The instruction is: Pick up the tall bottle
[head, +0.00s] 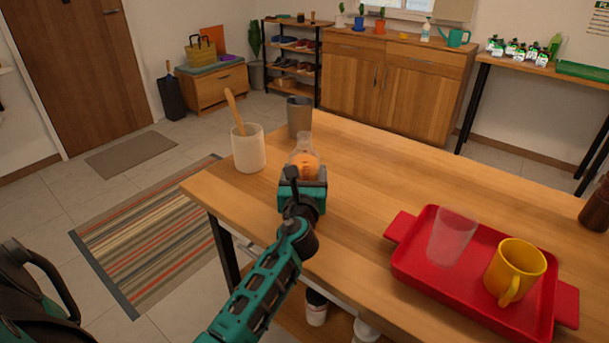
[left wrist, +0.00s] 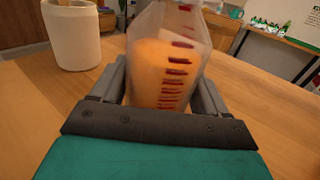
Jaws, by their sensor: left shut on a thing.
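The tall bottle (head: 304,156) is clear, with an orange filling, and stands upright near the far left part of the wooden table. My left gripper (head: 303,178) reaches it from the front and is shut on it. In the left wrist view the bottle (left wrist: 170,70) sits between the two grey fingers of the left gripper (left wrist: 163,95), with red measuring marks on its side. Its base is hidden by the gripper, so I cannot tell whether it touches the table. My right gripper is not in view.
A white crock (head: 248,150) with a wooden spoon and a grey cup (head: 299,117) stand close behind and left of the bottle. A red tray (head: 405,262) holds a clear glass (head: 452,236) and a yellow mug (head: 515,270). The tabletop (head: 400,175) right of the bottle is clear.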

